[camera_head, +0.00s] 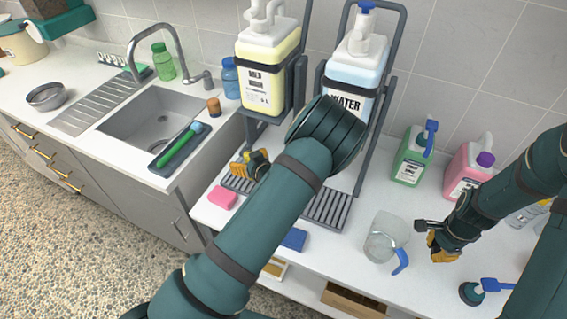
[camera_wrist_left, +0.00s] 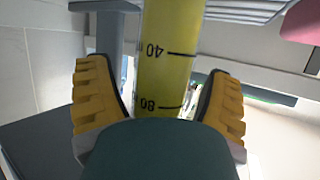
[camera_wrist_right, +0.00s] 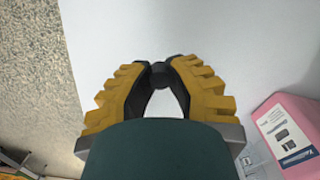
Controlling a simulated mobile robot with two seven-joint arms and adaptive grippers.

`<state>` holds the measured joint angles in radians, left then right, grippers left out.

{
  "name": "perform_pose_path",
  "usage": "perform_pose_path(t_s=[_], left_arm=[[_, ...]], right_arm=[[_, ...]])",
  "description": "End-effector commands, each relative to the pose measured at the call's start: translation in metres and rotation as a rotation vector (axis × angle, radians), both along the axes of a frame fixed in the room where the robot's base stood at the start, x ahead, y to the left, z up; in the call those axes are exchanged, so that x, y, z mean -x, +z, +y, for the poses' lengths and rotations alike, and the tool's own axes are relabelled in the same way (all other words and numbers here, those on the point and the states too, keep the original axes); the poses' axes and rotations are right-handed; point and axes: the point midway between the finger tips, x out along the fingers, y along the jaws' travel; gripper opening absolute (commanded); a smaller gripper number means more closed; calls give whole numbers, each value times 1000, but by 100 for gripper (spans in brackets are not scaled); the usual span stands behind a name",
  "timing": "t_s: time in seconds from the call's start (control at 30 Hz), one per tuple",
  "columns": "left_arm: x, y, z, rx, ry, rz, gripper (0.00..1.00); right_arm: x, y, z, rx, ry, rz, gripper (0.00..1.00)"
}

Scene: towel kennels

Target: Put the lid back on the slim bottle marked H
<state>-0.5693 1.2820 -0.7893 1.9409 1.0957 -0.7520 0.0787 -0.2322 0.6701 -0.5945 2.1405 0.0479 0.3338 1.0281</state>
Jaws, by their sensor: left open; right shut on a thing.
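My right gripper (camera_head: 440,250) is above the right part of the counter. In the right wrist view its fingertips (camera_wrist_right: 158,72) are shut on a small dark round piece (camera_wrist_right: 158,76); I cannot tell for sure that it is the lid. Clear bottles (camera_head: 526,214) stand at the far right, partly hidden by my right arm; no H is readable. My left gripper (camera_head: 250,168) is open near the rack under the yellow container.
WATER (camera_head: 352,75) and yellow (camera_head: 265,75) dispensers stand on racks. The sink (camera_head: 160,120) is left.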

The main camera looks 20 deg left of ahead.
Motion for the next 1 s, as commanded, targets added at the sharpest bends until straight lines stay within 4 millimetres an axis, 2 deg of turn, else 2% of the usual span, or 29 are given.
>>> perform_pose_path(t_s=[0.03, 0.17, 0.2, 0.27, 0.83, 1.0], left_arm=[[0, 0, 0, 0, 0, 0, 77], [0, 0, 0, 0, 0, 0, 32], [0, 0, 0, 0, 0, 0, 18], [0, 0, 0, 0, 0, 0, 0], [0, 1, 0, 0, 0, -1, 0], [-1, 14, 0, 0, 0, -4, 0]], right_arm=[[0, 0, 0, 0, 0, 0, 6], [0, 0, 0, 0, 0, 0, 6], [0, 0, 0, 0, 0, 0, 6], [0, 0, 0, 0, 0, 0, 6], [0, 0, 0, 0, 0, 0, 6], [0, 2, 0, 0, 0, 0, 6]])
